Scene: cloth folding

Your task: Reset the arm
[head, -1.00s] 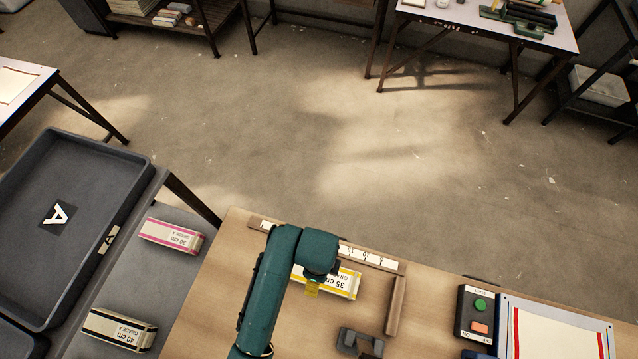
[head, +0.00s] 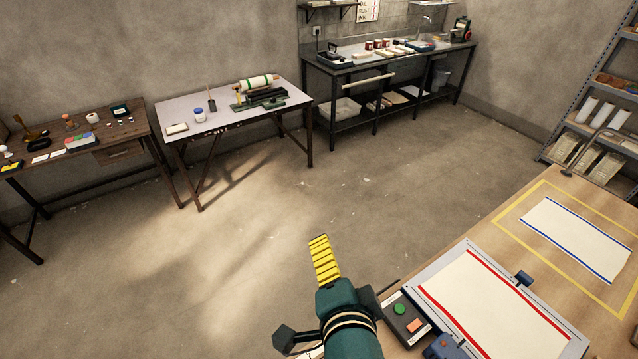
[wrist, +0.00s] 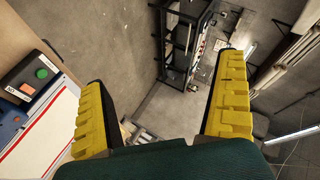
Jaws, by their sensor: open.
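My arm rises at the bottom middle of the head view. My gripper (wrist: 162,112) shows in the wrist view with its two yellow fingers wide apart and nothing between them. In the head view the yellow ridged finger (head: 324,259) points up over the floor, left of the wooden table. The gripper is in the air and touches nothing that I can see.
A press board with a red-striped cloth (head: 492,303) lies on the wooden table, beside a control box with green and orange buttons (head: 407,318). A blue-striped cloth (head: 577,238) lies inside a yellow outline. Work tables and a shelf stand farther back. The floor (head: 350,190) is clear.

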